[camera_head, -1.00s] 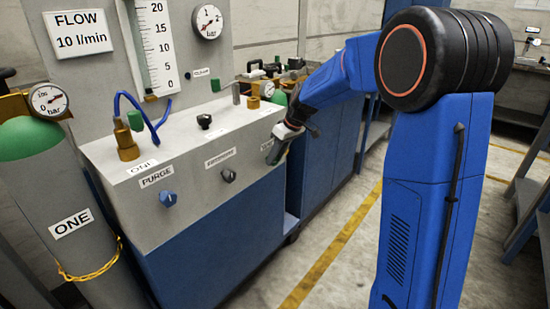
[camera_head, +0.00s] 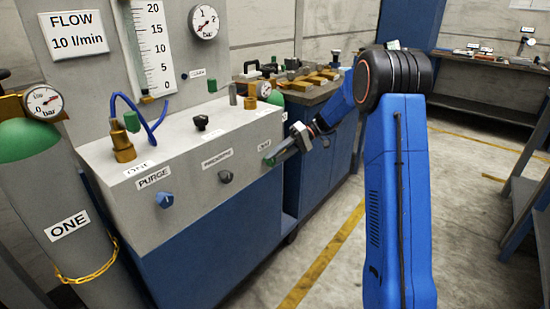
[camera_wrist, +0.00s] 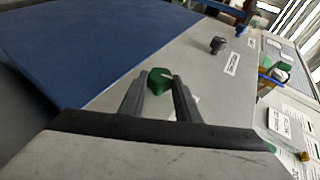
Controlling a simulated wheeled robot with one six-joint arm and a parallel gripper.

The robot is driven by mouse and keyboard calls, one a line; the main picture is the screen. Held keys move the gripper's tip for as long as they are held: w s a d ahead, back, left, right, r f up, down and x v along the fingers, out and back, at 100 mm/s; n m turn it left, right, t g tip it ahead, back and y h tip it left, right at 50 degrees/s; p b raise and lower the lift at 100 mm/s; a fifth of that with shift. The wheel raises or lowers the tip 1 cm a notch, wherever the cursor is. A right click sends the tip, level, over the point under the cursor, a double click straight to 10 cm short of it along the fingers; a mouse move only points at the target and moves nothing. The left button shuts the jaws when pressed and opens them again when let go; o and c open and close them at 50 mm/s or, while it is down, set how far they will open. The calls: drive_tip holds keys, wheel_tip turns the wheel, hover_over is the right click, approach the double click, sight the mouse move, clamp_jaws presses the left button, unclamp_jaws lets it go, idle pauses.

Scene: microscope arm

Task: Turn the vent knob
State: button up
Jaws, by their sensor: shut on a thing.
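A green knob (camera_wrist: 160,82) sits on the front face of the grey panel (camera_wrist: 205,85), between my fingertips in the wrist view. My gripper (camera_wrist: 159,84) is shut on it, one finger on each side. In the head view my gripper (camera_head: 272,159) reaches the right end of the panel front from the right, and a bit of the green knob (camera_head: 269,161) shows at its tips. A small label (camera_head: 264,145) is above it; I cannot read it surely. A white mark shows on the knob's face in the wrist view.
A dark knob (camera_head: 225,177) and a blue knob (camera_head: 165,200) under a PURGE label are farther left on the same panel. A gas cylinder marked ONE (camera_head: 50,215) stands at the left. A workbench (camera_head: 322,90) with brass parts is behind my arm.

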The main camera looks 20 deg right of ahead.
drive_tip(key=shift+d+f+m+g+y, duration=0.1)
drive_tip(key=shift+f+m+g+y, duration=0.15)
drive_tip(key=shift+y, duration=0.3)
drive_tip(key=shift+f+m+g+y, duration=0.15)
drive_tip(key=shift+g+y, duration=0.2)
drive_tip(key=shift+y, duration=0.2)
drive_tip(key=shift+r, duration=0.1)
drive_tip(key=o, duration=1.1)
drive_tip(key=shift+c, duration=0.2)
drive_tip(key=v, duration=1.7)
drive_tip(key=shift+d+f, duration=0.25)
drive_tip(key=shift+d, duration=0.05)
